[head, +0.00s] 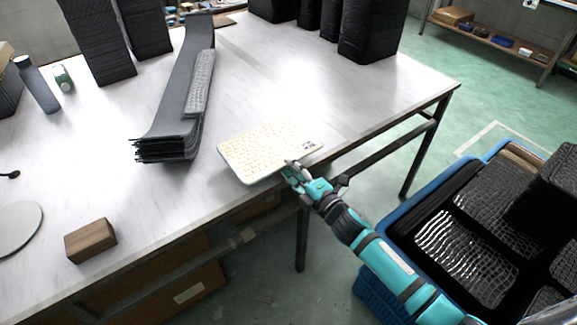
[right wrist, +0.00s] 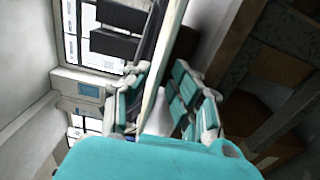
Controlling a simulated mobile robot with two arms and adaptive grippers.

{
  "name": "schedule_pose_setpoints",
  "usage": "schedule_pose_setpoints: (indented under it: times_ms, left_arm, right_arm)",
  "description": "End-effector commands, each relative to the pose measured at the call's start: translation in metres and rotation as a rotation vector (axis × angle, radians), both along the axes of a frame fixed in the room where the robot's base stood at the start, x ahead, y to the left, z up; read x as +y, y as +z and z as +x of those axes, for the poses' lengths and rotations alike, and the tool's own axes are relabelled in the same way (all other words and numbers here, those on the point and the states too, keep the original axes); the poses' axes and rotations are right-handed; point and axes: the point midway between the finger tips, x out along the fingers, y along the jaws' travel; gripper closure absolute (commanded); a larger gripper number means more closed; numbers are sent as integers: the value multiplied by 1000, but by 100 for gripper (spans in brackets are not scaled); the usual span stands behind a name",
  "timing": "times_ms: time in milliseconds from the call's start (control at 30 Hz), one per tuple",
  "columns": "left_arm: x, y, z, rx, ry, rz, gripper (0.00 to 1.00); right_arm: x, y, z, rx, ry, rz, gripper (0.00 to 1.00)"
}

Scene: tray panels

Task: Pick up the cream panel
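The cream panel (head: 262,150) is a flat, pale rectangle with a textured face and a small dark mark near its right corner. In the head view it is at the table's front edge, face up; I cannot tell if it is resting or slightly raised. My right gripper (head: 292,172) is at its near edge. In the right wrist view the panel (right wrist: 161,75) shows edge-on between the two fingers of the right gripper (right wrist: 161,72). Whether both fingers press on it is unclear. My left gripper is not in view.
A stack of dark panels (head: 172,140) lies left of the cream panel, with a grey textured panel (head: 200,85) on it. A wooden block (head: 91,241) sits at the front left. Black stacks (head: 372,30) stand behind. A blue crate (head: 372,291) with dark panels is at right.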

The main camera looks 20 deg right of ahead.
Motion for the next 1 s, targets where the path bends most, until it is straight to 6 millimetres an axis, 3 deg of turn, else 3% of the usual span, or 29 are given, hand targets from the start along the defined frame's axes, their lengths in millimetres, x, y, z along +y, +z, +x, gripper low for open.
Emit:
schedule_pose_setpoints:
  times_ms: [200, 567, 900, 1000]
  left_arm:
    - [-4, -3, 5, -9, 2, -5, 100]
    - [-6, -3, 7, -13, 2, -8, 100]
    - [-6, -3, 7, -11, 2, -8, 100]
    - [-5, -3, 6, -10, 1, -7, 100]
  right_arm:
    - [6, 0, 16, 0, 0, -1, 77]
    - [7, 0, 19, 1, -1, -1, 77]
    - [7, 0, 19, 1, -1, 0, 98]
    - [7, 0, 19, 1, -1, 0, 100]
